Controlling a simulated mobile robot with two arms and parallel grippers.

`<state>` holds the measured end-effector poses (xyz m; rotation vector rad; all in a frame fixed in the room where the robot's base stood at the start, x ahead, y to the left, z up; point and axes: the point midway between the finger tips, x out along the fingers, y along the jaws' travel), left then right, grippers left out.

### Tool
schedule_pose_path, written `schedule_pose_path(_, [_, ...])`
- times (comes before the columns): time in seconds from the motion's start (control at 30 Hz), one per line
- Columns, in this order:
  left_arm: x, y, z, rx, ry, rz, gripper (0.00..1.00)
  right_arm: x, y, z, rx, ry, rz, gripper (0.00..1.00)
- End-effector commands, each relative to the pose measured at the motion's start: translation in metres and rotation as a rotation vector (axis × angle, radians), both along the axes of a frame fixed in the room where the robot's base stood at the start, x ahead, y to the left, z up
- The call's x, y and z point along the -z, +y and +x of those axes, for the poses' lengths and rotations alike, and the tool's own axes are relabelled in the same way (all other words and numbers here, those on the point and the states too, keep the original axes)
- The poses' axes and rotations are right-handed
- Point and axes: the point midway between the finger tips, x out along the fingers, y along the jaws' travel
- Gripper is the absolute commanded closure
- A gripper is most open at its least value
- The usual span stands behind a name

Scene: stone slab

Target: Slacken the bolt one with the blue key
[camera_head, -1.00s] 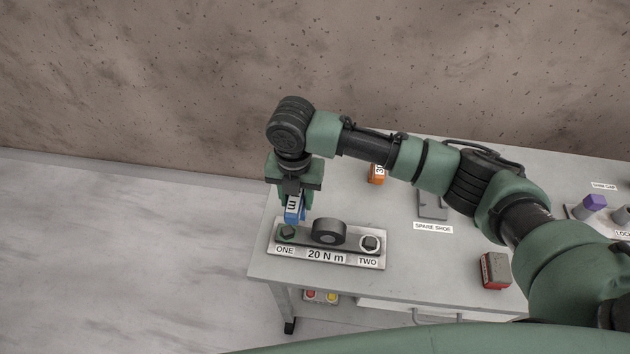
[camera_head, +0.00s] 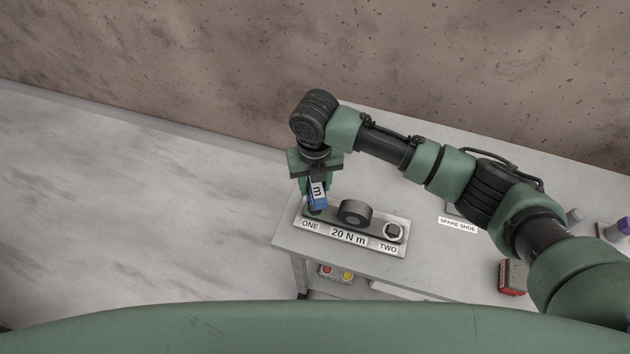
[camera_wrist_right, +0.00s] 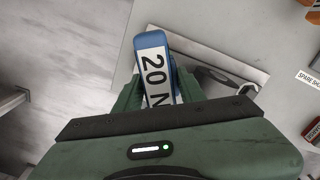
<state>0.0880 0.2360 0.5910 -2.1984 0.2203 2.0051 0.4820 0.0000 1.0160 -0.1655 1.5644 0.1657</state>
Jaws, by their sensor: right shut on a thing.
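My right gripper (camera_head: 317,186) is shut on the blue key (camera_head: 316,202), which has a white label. In the right wrist view the blue key (camera_wrist_right: 150,42) stands between the green fingers, its label reading "20 N". The key's lower end is at the bolt position above the label ONE (camera_head: 310,226), on a metal plate (camera_head: 349,237) marked 20 N m. It hides most of bolt one; I cannot tell whether it is seated on it. Bolt two (camera_head: 393,232) is uncovered at the plate's right end. My left gripper is not in view.
A dark round boss (camera_head: 355,212) stands on the plate between the bolts. A red box (camera_head: 512,278) is on the bench (camera_head: 450,262) to the right, near a SPARE SHOE label (camera_head: 457,225).

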Motion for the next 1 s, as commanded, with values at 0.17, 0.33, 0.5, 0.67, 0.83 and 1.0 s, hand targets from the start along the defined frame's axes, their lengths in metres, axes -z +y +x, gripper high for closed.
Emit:
schedule_pose_path(0.17, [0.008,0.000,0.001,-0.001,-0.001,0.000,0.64,0.013,0.000,0.000,0.000,0.000,0.000,1.00])
schedule_pose_path(0.33, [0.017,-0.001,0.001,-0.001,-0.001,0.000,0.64,0.026,0.000,0.000,0.001,0.000,-0.001,1.00])
schedule_pose_path(0.5, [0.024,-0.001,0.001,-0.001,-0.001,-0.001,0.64,0.039,0.000,0.000,0.001,-0.001,0.000,1.00])
schedule_pose_path(0.67, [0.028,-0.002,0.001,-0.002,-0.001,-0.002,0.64,0.048,0.000,0.000,0.001,0.000,0.000,1.00])
schedule_pose_path(0.83, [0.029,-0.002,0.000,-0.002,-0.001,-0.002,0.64,0.051,0.000,0.000,0.001,0.000,0.000,1.00])
schedule_pose_path(1.0, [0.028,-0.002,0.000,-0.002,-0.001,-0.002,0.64,0.050,0.000,0.000,0.001,0.000,0.000,1.00])
